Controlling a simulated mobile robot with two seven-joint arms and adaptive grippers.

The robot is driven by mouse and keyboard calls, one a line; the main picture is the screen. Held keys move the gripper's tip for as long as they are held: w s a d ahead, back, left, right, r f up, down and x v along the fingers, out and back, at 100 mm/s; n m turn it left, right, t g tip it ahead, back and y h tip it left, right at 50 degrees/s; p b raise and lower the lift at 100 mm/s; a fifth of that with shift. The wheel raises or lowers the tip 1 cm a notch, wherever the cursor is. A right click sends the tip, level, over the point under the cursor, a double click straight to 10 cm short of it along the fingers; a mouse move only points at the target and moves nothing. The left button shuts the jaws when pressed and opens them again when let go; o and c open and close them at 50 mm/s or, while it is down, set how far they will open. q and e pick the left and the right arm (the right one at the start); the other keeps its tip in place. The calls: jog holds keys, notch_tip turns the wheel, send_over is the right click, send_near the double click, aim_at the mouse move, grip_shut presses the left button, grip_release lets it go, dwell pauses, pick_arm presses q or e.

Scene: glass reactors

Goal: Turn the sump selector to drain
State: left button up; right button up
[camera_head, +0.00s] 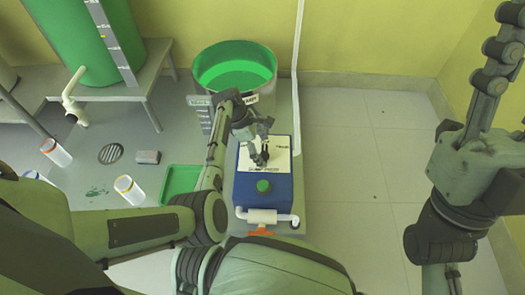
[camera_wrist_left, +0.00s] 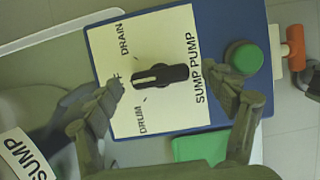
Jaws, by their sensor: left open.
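The sump selector (camera_wrist_left: 160,76) is a black bar knob on a white plate (camera_wrist_left: 178,25) marked DRAIN, DRUM and SUMP PUMP. The plate is on a blue pump box (camera_head: 283,188). In the wrist view the knob's white line points left, between DRAIN and DRUM, at a label partly hidden by a finger. My left gripper (camera_head: 262,142) is over the plate; in the wrist view (camera_wrist_left: 168,102) its open fingers stand either side of the knob, with gaps visible. My right arm is raised at the right; its finger state is unclear.
A green button (camera_wrist_left: 244,57) is on the box beside the plate. A white pipe and orange handle (camera_head: 260,233) are at its front. A sump tank (camera_head: 211,58) with green liquid stands behind. A green tray (camera_head: 180,181) lies left. The floor right is clear.

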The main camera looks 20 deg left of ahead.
pick_arm(q)
jog(key=shift+f, duration=0.1)
jog(key=shift+c, duration=0.6)
jog(key=c, duration=1)
jog(key=shift+c, duration=0.2)
